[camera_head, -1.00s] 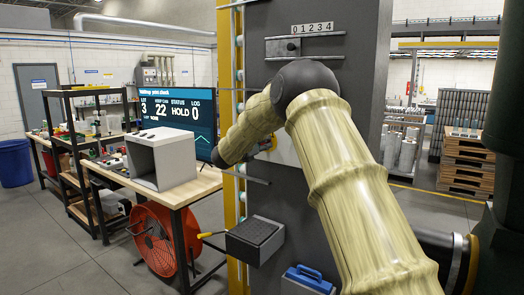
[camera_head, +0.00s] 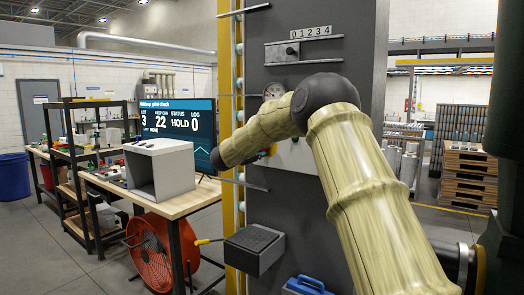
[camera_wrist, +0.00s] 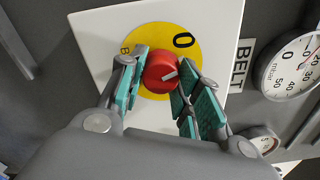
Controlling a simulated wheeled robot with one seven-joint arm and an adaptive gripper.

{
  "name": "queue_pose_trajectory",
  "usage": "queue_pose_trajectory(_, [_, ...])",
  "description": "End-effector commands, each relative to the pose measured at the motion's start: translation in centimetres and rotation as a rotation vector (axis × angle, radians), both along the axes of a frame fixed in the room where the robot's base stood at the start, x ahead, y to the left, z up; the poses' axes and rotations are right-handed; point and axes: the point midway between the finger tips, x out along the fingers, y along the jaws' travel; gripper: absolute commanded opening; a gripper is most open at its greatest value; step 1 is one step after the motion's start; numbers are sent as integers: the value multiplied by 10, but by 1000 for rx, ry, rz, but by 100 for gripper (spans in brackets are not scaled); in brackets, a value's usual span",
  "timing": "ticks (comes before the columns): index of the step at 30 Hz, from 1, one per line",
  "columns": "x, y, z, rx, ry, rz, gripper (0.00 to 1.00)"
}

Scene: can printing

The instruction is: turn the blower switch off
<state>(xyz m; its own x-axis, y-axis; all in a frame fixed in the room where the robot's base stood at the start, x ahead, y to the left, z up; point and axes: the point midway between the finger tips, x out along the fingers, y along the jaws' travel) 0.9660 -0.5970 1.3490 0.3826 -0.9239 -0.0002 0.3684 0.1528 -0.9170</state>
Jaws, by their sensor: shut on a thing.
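A red rotary knob (camera_wrist: 160,72) sits on a yellow disc (camera_wrist: 140,45) on a white square plate (camera_wrist: 100,40) in the wrist view. A black 0 is printed on the disc above right of the knob, and a partly hidden letter B is at its left. In the head view the plate (camera_head: 294,155) is partly covered by my arm, and the knob is not clear. No blower label is readable.
A BELT label (camera_wrist: 240,66) and a round gauge (camera_wrist: 291,65) are right of the plate. A dark box (camera_head: 254,250) juts out lower on the grey panel (camera_head: 345,45). An orange fan (camera_head: 150,255) stands under the table, left. A monitor (camera_head: 180,120) shows HOLD.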

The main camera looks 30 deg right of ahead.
Motion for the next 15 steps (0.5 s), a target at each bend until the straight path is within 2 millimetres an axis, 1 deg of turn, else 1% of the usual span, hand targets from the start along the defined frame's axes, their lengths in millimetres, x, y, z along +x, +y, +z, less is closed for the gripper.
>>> queue_pose_trajectory(6, [0,0,0,-68,169,1,9])
queue_pose_trajectory(15, [0,0,0,-134,328,1,9])
